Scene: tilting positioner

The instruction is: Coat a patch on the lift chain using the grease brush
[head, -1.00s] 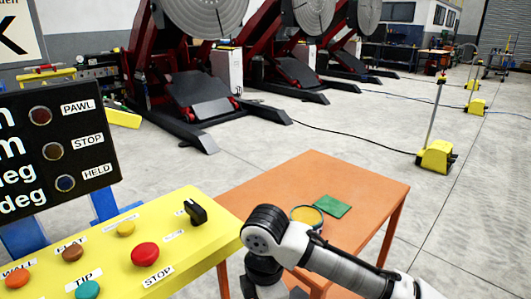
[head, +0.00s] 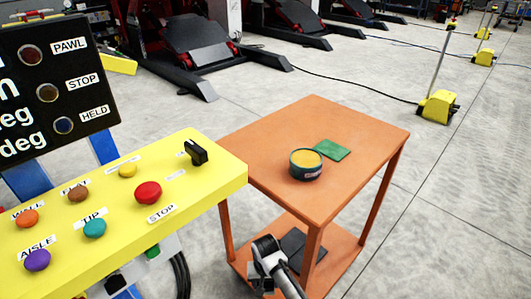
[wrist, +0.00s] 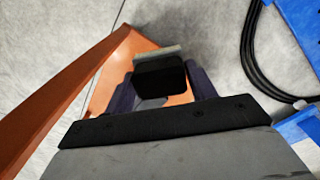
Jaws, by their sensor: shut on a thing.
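My gripper (wrist: 150,93) shows in the wrist view with its dark fingers shut on the sides of a black block with a pale grey strip along its far edge, which looks like the grease brush (wrist: 160,76). An orange surface lies below it. In the head view part of my arm shows low at the front of the orange table, and the fingers and brush cannot be made out there. An open tin of yellow grease (head: 306,166) stands on the orange table (head: 270,135). I cannot make out the lift chain in either view.
A green pad (head: 332,150) lies behind the tin. A dark flat thing (head: 303,246) lies on the table's lower shelf. A yellow button panel (head: 125,222) stands close at left, with black cables below. Red positioners stand behind, and a yellow floor post (head: 438,106) at right.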

